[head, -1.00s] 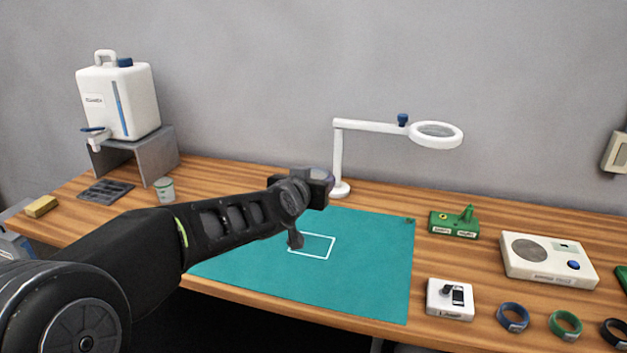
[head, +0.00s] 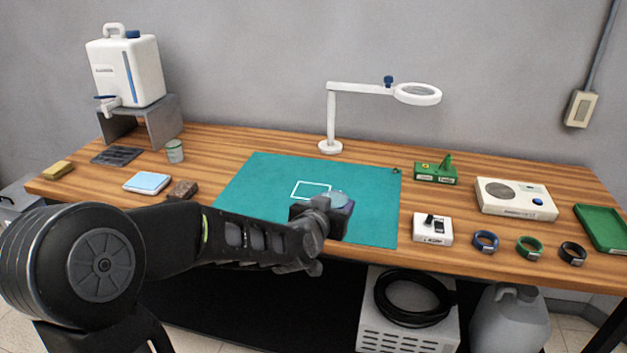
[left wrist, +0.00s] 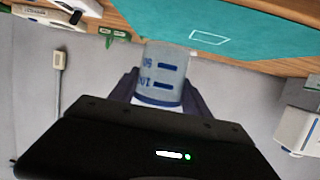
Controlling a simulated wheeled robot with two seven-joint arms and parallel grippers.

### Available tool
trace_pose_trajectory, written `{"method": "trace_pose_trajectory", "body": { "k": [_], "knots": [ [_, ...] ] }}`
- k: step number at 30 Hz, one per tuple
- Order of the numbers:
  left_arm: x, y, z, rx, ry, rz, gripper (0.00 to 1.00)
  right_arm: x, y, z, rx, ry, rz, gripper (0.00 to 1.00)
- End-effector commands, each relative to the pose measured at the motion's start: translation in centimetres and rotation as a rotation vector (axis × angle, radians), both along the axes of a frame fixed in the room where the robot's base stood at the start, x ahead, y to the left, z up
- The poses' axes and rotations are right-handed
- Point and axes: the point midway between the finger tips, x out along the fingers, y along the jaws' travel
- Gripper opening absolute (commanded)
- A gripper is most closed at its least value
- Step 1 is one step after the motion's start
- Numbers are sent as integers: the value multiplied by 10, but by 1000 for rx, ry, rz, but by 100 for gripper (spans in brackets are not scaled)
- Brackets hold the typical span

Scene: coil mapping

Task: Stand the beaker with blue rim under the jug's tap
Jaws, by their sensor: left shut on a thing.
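My left gripper (head: 332,215) is shut on a clear beaker (left wrist: 162,75) with blue markings, held over the front of the green mat. In the head view only a small part of the beaker (head: 338,197) shows beyond the gripper; its rim colour is hard to tell. The white jug (head: 127,72) with a blue cap stands on a grey stand (head: 163,122) at the back left. Its tap (head: 108,104), with a blue lever, points forward over the stand's front. My right gripper is out of view.
A second beaker (head: 174,151) with a green rim stands right of the stand. A dark grid tray (head: 117,156), a sponge (head: 58,170), a light-blue pad (head: 147,183) and a brown block (head: 183,190) lie nearby. A magnifier lamp (head: 331,118) stands behind the green mat (head: 250,185).

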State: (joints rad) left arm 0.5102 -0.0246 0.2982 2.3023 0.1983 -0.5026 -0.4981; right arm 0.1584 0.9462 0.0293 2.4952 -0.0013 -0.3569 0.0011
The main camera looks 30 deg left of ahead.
Motion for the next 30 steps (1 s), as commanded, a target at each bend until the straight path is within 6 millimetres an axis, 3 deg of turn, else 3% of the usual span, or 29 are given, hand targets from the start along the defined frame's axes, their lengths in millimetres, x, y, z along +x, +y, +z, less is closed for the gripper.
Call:
{"method": "trace_pose_trajectory", "body": {
  "k": [5, 12, 17, 30],
  "knots": [
    [6, -47, -50, -4, 8, -73, 10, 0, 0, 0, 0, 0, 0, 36],
    [8, -128, -131, -5, 8, -190, 10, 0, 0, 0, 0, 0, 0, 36],
    [8, -151, -169, -7, 0, -218, 10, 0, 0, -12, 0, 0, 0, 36],
    [10, -151, -170, -1, -7, -219, 10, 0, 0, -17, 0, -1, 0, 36]
  ]
}}
